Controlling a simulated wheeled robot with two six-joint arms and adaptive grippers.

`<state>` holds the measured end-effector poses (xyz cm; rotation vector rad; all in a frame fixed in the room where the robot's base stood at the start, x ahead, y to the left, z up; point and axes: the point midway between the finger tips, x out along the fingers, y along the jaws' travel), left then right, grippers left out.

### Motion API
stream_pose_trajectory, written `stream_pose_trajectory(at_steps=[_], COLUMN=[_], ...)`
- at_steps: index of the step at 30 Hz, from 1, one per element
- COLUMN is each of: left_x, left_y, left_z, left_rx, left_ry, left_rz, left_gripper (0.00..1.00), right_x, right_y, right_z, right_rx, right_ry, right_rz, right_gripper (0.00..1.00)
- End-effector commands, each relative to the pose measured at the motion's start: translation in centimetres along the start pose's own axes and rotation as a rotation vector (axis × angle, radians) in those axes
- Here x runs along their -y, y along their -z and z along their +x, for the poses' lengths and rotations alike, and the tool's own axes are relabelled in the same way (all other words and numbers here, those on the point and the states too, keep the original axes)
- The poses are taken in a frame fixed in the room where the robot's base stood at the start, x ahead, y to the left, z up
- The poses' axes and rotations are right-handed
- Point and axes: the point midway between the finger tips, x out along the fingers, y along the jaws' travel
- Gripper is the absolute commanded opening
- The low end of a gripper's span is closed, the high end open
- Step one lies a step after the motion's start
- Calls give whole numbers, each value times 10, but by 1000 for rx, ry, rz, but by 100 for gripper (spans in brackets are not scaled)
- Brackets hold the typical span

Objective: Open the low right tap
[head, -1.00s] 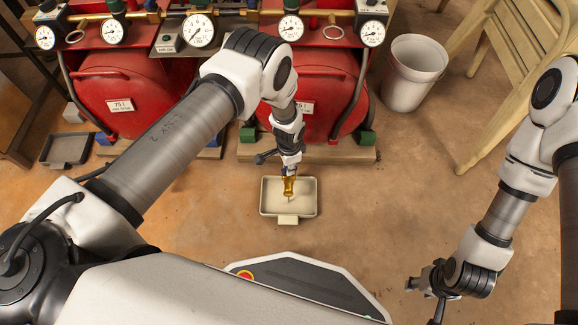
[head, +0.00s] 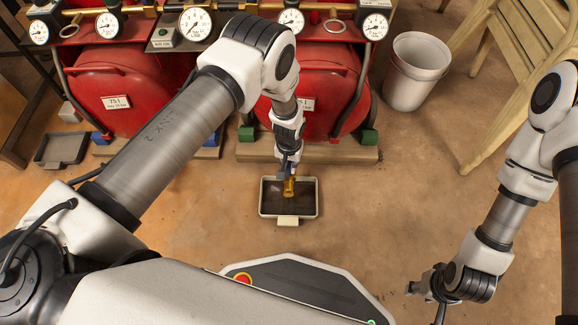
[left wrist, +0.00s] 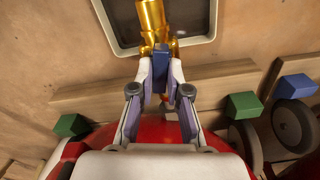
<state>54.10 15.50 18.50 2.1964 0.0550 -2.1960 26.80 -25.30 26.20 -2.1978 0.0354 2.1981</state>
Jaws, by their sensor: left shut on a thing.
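The brass low right tap (head: 289,188) points down over a tray (head: 263,199) in front of the right red tank. In the left wrist view the tap's brass body (left wrist: 152,18) shows at the top. My left gripper (head: 287,170) is at the tap from above.
Two red tanks (head: 112,95) stand on wooden bases, under a brass pipe with several gauges (head: 196,24). An empty dark tray (head: 62,150) lies at the left. A white bucket (head: 416,72) and wooden chairs (head: 530,60) stand right. The floor between is clear.

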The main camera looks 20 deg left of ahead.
Motion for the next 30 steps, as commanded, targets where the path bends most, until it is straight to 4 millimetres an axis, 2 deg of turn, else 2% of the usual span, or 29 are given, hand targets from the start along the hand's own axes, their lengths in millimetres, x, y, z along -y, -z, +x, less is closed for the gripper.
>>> stream_pose_trajectory(at_steps=[12,29,30], left_x=[0,0,0], left_y=[0,0,0], left_z=[1,0,0], left_rx=[0,0,0], left_ry=[0,0,0], left_rz=[-216,-248,-247], left_gripper=[0,0,30], right_x=[0,0,0], right_y=[0,0,0], right_z=[10,11,11], right_rx=[0,0,0], right_ry=[0,0,0], right_rz=[0,0,0], right_gripper=[40,40,40])
